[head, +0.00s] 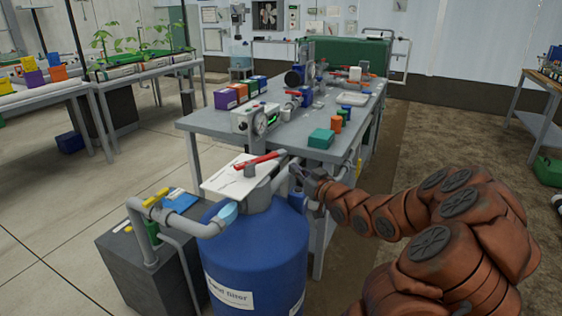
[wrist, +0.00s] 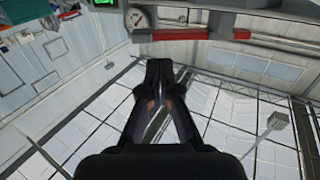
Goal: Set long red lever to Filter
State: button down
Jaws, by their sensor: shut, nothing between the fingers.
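The long red lever (head: 259,161) sits on top of the blue sand filter tank (head: 245,258), over a white plate (head: 232,178) with markings too small to read. The lever slants slightly, its right end higher in the picture. My gripper (head: 292,165) is shut and empty near the lever's right end. I cannot tell from the head view whether it touches. In the wrist view a red bar (wrist: 175,35), seemingly the lever, crosses the top, beyond my closed fingertips (wrist: 158,64), with a visible gap in the picture.
A grey pipe (head: 185,226) with a light-blue coupling runs left of the tank to a dark grey block (head: 126,258). Behind stands a grey workbench (head: 215,124) with a gauge box (head: 256,121), coloured boxes and smaller red-handled valves. Open floor lies left.

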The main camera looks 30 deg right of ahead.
aim_at(276, 156)
jog(key=shift+w+a, duration=0.2)
jog(key=shift+w, duration=3.65)
